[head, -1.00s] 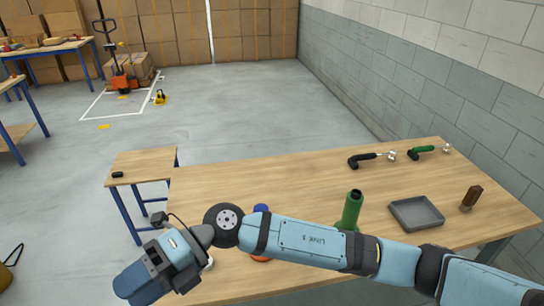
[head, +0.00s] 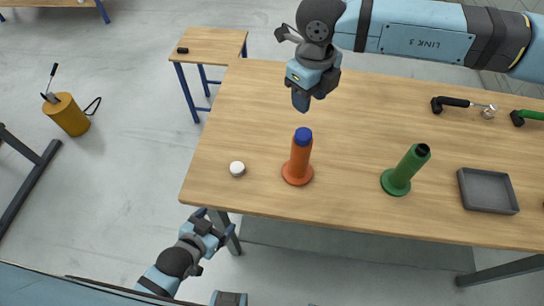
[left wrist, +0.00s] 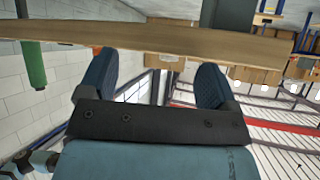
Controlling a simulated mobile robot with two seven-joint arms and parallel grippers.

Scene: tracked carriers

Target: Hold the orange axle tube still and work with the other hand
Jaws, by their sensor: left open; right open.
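The orange axle tube (head: 299,160) stands upright near the table's front edge on a round orange base, with a blue top. An orange patch (left wrist: 97,50) beside a finger in the left wrist view is probably it. My right gripper (head: 300,101) is open, pointing down above the table beyond the tube, apart from it. My left gripper (head: 205,222) is open and empty, low in front of the table's left front corner. Its two fingers stand apart in the left wrist view (left wrist: 153,85), where the scene looks upside down.
A green tube (head: 405,170), also in the left wrist view (left wrist: 33,65), and a grey tray (head: 487,190) are right of the orange tube. A white round piece (head: 237,169) lies left of it. Two handled tools (head: 463,105) (head: 528,116) lie further right. A side table (head: 207,45) stands behind left.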

